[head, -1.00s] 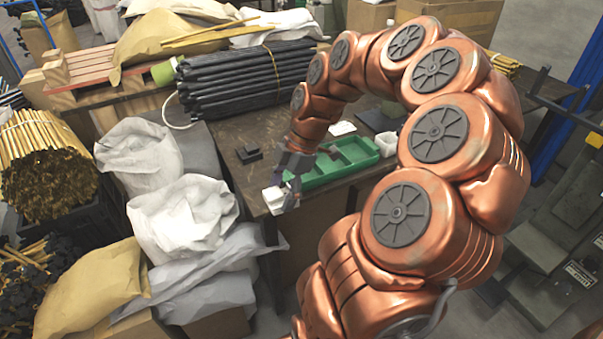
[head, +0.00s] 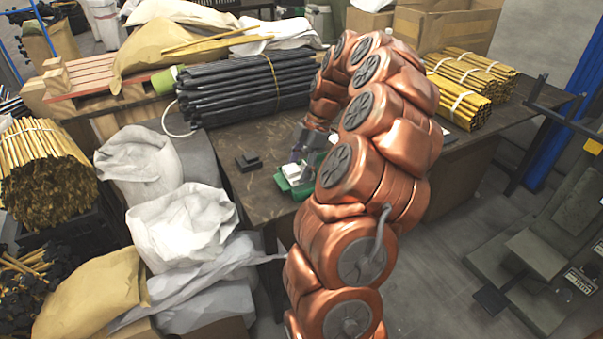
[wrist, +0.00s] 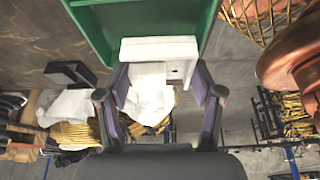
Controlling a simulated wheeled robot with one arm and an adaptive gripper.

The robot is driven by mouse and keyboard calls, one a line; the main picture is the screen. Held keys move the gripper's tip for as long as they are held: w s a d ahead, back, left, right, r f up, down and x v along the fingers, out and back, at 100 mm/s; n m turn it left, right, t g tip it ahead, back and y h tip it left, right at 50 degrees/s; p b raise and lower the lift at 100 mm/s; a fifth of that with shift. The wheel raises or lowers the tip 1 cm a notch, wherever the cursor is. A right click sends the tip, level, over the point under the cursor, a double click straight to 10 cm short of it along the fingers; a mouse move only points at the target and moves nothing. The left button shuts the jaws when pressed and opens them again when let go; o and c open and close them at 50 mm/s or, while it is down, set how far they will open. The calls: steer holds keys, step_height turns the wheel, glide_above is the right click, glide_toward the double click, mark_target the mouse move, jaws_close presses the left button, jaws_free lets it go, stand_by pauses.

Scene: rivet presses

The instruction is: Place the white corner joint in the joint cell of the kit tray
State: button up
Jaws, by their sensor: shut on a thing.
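The white corner joint (wrist: 158,50) is held between the fingers of my gripper (wrist: 161,84) in the wrist view. In the head view the joint (head: 291,171) shows as a small white block at the end of my gripper (head: 301,157). The green kit tray (wrist: 92,28) fills the top of the wrist view, and the joint overlaps its near edge there. In the head view only the left end of the tray (head: 283,184) shows below the joint. My arm hides the rest of the tray, including most of its cells. I cannot tell the gap between joint and tray.
A small black block (head: 248,162) lies on the dark table left of the tray. A bundle of black tubes (head: 240,88) lies behind. Bundles of yellow rods (head: 462,98) are at the right. White sacks (head: 185,220) stand at the table's left front.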

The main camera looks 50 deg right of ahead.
mark_target(305, 165)
steer(key=shift+w+d+f, duration=0.1)
steer(key=shift+w+d, duration=0.3)
steer(key=shift+d, duration=0.35)
steer(key=shift+f, duration=1.75)
steer(key=shift+f, duration=0.2)
steer(key=o, duration=0.8)
steer(key=shift+r, duration=0.1)
steer(key=v, duration=1.2)
